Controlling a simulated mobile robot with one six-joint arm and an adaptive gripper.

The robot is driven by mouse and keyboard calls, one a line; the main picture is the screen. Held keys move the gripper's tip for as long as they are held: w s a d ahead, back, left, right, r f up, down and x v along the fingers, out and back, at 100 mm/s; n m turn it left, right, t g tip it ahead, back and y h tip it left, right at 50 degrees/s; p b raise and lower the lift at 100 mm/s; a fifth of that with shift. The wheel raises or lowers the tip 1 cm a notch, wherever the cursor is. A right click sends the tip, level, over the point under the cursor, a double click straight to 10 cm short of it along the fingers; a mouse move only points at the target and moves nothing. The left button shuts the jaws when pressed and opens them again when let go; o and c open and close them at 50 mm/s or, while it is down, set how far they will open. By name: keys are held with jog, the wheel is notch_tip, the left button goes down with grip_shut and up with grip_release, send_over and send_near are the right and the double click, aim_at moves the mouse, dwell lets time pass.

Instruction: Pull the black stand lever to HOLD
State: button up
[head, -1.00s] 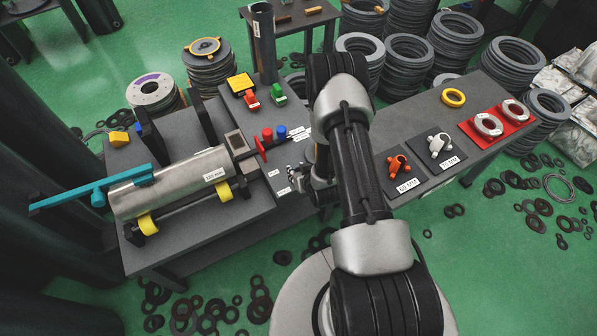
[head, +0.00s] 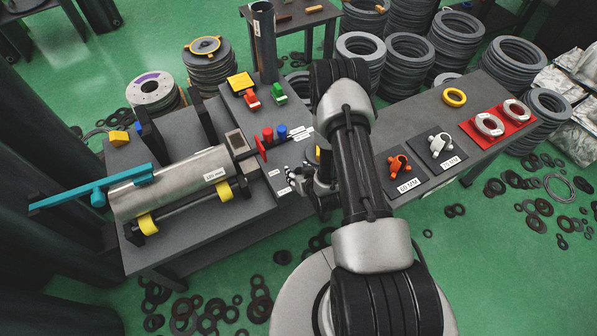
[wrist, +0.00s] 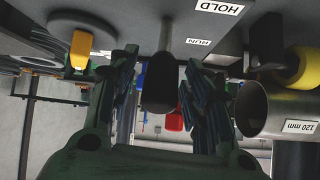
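The black stand lever (wrist: 160,85) shows in the wrist view as a dark rounded handle pointing down the picture. It stands between the two fingers of my gripper (wrist: 160,98). A gap shows on its left side; the right finger is very close, and I cannot tell if it touches. The HOLD label (wrist: 220,7) and the RUN label (wrist: 198,42) read upside down, up and right of the lever, RUN being the nearer. In the head view my gripper (head: 293,182) is at the stand's right edge; the lever cannot be made out there.
The steel cylinder (wrist: 285,110), marked 120 mm, lies close right of the gripper in the wrist view. A yellow-handled part (wrist: 80,48) is on the left. Clamps lie on the right-hand table (head: 420,120).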

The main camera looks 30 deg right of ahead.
jog(key=shift+s, duration=0.1)
jog(key=v, duration=1.1)
jog(key=shift+s+r, duration=0.3)
jog(key=shift+r, duration=0.05)
